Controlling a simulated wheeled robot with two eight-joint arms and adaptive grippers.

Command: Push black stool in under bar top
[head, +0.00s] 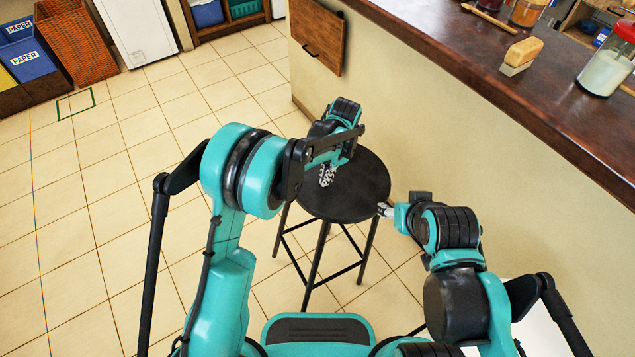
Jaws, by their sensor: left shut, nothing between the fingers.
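The black stool (354,188) stands upright on the tiled floor in front of me, its round seat and several legs in view. It is beside the counter wall, apart from it. The dark bar top (480,75) runs along the upper right above that wall. My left gripper (327,178) is shut and empty, over the left part of the seat; I cannot tell whether it touches. My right gripper (384,210) is at the right edge of the seat; its fingers are too small to tell open or shut. My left arm hides part of the seat's far left side.
A wooden hatch with a handle (318,37) hangs on the counter wall. A brush (521,55) and a glass jar (606,72) stand on the bar top. Paper bins (25,50) and a wicker basket (75,40) are at the upper left. The floor at left is clear.

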